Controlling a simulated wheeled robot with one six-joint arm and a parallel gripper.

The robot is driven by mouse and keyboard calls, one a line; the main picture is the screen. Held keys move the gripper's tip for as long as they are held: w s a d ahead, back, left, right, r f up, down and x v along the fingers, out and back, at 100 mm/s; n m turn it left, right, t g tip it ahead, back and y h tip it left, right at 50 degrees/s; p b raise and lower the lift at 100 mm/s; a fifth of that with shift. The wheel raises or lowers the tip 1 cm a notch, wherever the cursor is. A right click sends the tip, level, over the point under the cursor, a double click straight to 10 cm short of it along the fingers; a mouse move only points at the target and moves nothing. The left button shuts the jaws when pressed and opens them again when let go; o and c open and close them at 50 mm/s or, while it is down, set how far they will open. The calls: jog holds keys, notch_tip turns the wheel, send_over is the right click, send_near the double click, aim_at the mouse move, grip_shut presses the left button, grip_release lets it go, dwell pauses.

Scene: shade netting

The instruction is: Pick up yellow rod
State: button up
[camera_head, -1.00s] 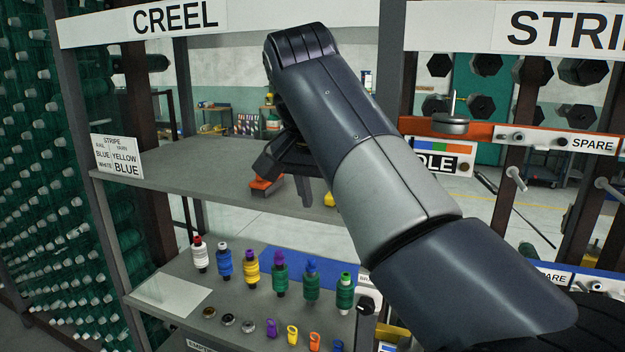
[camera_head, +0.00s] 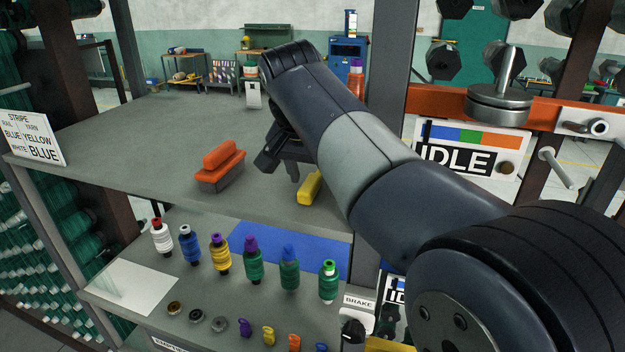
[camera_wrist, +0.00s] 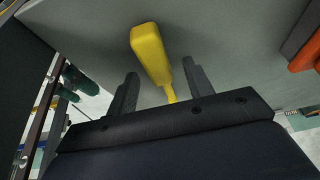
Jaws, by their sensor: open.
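The yellow rod (camera_head: 310,187) lies on the upper grey shelf, near its front edge, partly hidden behind my arm in the head view. In the wrist view the yellow rod (camera_wrist: 150,55) has a thick block-like end and a thinner part that runs down between my fingers. My gripper (camera_head: 280,172) is open, left of the rod in the head view. In the wrist view my gripper (camera_wrist: 160,88) has one finger on each side of the rod's line, with gaps on both sides. I cannot tell how high the fingers are above the shelf.
An orange and grey block (camera_head: 220,165) sits on the upper shelf (camera_head: 130,150), left of my gripper. A lower shelf holds several yarn spools (camera_head: 253,262) and small coloured pieces. A dark post (camera_head: 390,80) and an IDLE sign (camera_head: 460,150) stand right.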

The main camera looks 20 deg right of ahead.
jog(key=shift+w+d+f, duration=0.1)
jog(key=shift+f, duration=0.2)
jog(key=shift+c, duration=0.2)
grip_shut()
